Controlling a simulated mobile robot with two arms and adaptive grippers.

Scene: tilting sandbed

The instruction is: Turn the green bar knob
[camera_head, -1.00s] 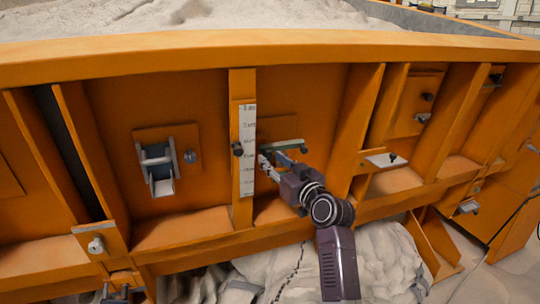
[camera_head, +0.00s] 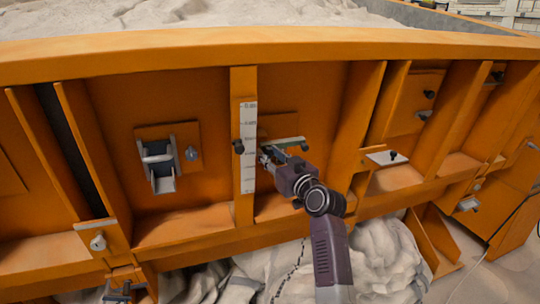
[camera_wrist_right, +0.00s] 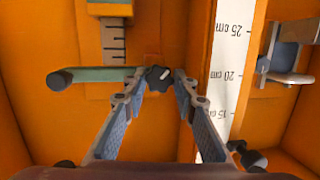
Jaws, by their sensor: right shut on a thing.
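The green bar knob (camera_head: 287,142) is a pale green bar on the orange panel, just right of the white scale in the head view. In the right wrist view the bar (camera_wrist_right: 105,74) lies almost level, with a black ball at its left end. A black star-shaped hub (camera_wrist_right: 158,78) is at its right end. My right gripper (camera_head: 265,153) reaches in from below right; in the wrist view its fingertips (camera_wrist_right: 159,77) are on either side of the hub, shut on it. My left gripper is not in view.
The white scale strip (camera_head: 248,148) stands on an orange rib close beside the gripper. A grey latch (camera_head: 160,168) sits further left. Another rib (camera_head: 357,125) bounds the panel at right, with a small ledge plate (camera_head: 387,158) beyond. Sand (camera_head: 190,18) lies above the rim.

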